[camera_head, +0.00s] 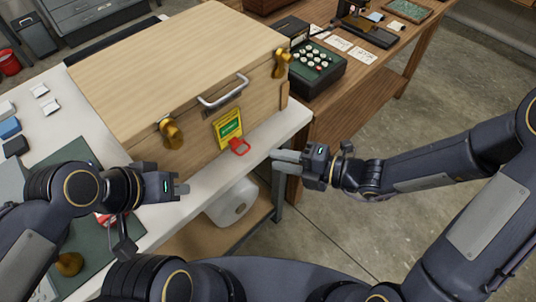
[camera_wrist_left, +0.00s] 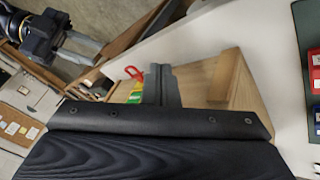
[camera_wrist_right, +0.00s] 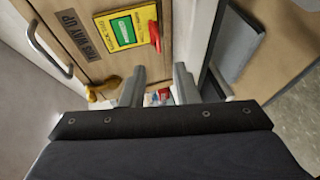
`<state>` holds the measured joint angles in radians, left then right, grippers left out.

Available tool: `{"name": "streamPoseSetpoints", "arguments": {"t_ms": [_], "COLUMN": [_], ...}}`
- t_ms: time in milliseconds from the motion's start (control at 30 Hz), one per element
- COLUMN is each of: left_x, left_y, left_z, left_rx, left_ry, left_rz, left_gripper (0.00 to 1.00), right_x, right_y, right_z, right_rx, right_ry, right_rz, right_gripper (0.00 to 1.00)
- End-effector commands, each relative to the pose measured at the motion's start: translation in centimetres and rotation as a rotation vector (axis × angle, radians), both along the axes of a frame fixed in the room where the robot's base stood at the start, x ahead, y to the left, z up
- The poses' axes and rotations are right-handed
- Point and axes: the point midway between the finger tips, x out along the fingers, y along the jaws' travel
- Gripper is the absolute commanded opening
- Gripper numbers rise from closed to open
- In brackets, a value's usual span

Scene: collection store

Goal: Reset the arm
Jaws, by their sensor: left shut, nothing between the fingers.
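My left gripper (camera_head: 182,188) is in front of the wooden crate, above the white table's front edge. Its fingers are together and empty, as its own wrist view (camera_wrist_left: 160,84) also shows. My right gripper (camera_head: 276,159) is right of the crate's front, near the table corner, pointing left. In the right wrist view its two fingers (camera_wrist_right: 159,86) stand apart with nothing gripped between them. It also shows at the upper left of the left wrist view (camera_wrist_left: 88,48). Both arms are held low in front of me.
The closed wooden crate (camera_head: 180,60) with brass latches, a metal handle and a yellow-green label (camera_head: 228,128) with a red tag (camera_head: 240,147) stands on the white table (camera_head: 200,186). A white roll (camera_head: 232,204) is below. A wooden desk (camera_head: 385,62) holds a keyed machine (camera_head: 316,66). Floor at right is clear.

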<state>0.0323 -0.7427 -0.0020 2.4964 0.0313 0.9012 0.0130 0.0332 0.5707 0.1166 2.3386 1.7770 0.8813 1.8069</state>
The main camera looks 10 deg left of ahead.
Motion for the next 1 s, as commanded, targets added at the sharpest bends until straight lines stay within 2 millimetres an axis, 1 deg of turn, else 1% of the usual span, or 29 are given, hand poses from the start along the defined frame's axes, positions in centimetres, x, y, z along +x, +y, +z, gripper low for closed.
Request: {"name": "streamPoseSetpoints", "arguments": {"t_ms": [33, 133, 600, 667, 767, 833, 867, 900, 967, 1000], "left_x": [0.0, 0.0, 0.0, 0.0, 0.0, 0.0, 0.0, 0.0, 0.0, 0.0], "left_y": [0.0, 0.0, 0.0, 0.0, 0.0, 0.0, 0.0, 0.0, 0.0, 0.0], "left_z": [0.1, 0.1, 0.1, 0.1, 0.1, 0.1, 0.1, 0.1, 0.1, 0.1], "left_rx": [0.000, 0.000, 0.000, 0.000, 0.000, 0.000, 0.000, 0.000, 0.000, 0.000], "left_ry": [0.000, 0.000, 0.000, 0.000, 0.000, 0.000, 0.000, 0.000, 0.000, 0.000], "left_rz": [0.000, 0.000, 0.000, 0.000, 0.000, 0.000, 0.000, 0.000, 0.000, 0.000], "left_gripper": [0.00, 0.00, 0.00, 0.00, 0.00, 0.00, 0.00, 0.00, 0.00, 0.00], "right_x": [-0.1, -0.2, -0.2, -0.3, -0.9, -1.9, -2.5, -3.5, -5.1, -6.1], "right_y": [-0.4, -0.6, -0.6, -0.7, -1.2, -1.9, -2.4, -3.1, -4.4, -5.4], "right_z": [0.1, 0.1, 0.1, 0.3, 1.6, 3.1, 3.8, 4.7, 5.8, 6.2], "right_rx": [0.000, 0.000, 0.000, -0.005, -0.049, -0.114, -0.151, -0.208, -0.307, -0.377], "right_ry": [0.001, 0.001, 0.000, -0.021, -0.173, -0.387, -0.505, -0.677, -0.956, -1.141], "right_rz": [-0.002, 0.000, 0.001, 0.008, 0.068, 0.156, 0.206, 0.280, 0.407, 0.500], "right_gripper": [0.28, 0.28, 0.28, 0.28, 0.28, 0.28, 0.28, 0.28, 0.28, 0.28]}}
